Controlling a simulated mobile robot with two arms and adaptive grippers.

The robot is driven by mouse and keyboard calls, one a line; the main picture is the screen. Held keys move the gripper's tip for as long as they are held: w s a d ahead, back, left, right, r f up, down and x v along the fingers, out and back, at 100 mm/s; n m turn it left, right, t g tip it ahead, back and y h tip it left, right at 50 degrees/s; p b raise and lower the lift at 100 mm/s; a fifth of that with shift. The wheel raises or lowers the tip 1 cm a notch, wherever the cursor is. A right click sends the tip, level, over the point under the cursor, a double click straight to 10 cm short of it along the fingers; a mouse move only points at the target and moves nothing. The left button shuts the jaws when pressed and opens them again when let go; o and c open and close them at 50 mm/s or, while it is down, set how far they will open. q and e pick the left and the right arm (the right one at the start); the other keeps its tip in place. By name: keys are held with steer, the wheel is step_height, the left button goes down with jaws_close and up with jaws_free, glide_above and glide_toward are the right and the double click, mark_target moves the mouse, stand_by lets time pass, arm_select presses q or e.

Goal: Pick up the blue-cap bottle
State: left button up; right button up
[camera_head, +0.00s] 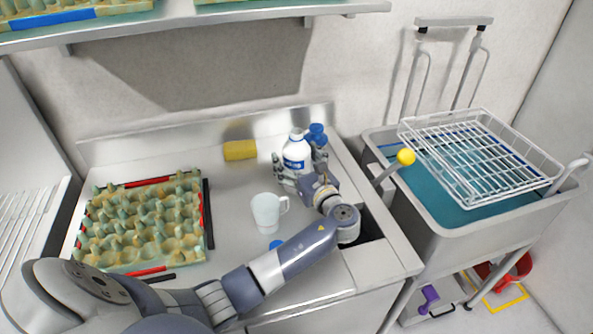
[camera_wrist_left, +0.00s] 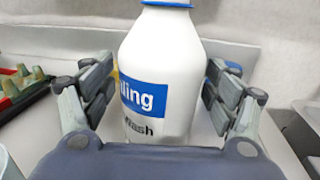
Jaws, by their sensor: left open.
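The blue-cap bottle (camera_head: 297,153) is white with a blue label and stands upright at the back right of the metal counter. In the left wrist view the bottle (camera_wrist_left: 158,70) fills the middle, with a bit of its blue cap at the top edge. My left gripper (camera_head: 299,170) is open in front of it. In the wrist view the fingers of the gripper (camera_wrist_left: 155,95) stand on both sides of the bottle, with visible gaps. The bottle's base is hidden by the gripper. My right gripper is not in view.
A blue-topped item (camera_head: 317,134) stands close behind the bottle to the right. A white mug (camera_head: 266,212) stands left of my forearm. A yellow sponge (camera_head: 240,150) lies at the back. An egg tray (camera_head: 205,240) is on the left. A sink (camera_head: 440,222) with a wire rack is at right.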

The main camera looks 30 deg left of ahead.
arm_select(q)
steer(key=shift+s+d+r, duration=0.1)
steer(key=c, duration=1.5)
steer(key=shift+c, duration=0.2)
steer(key=shift+r, duration=0.15)
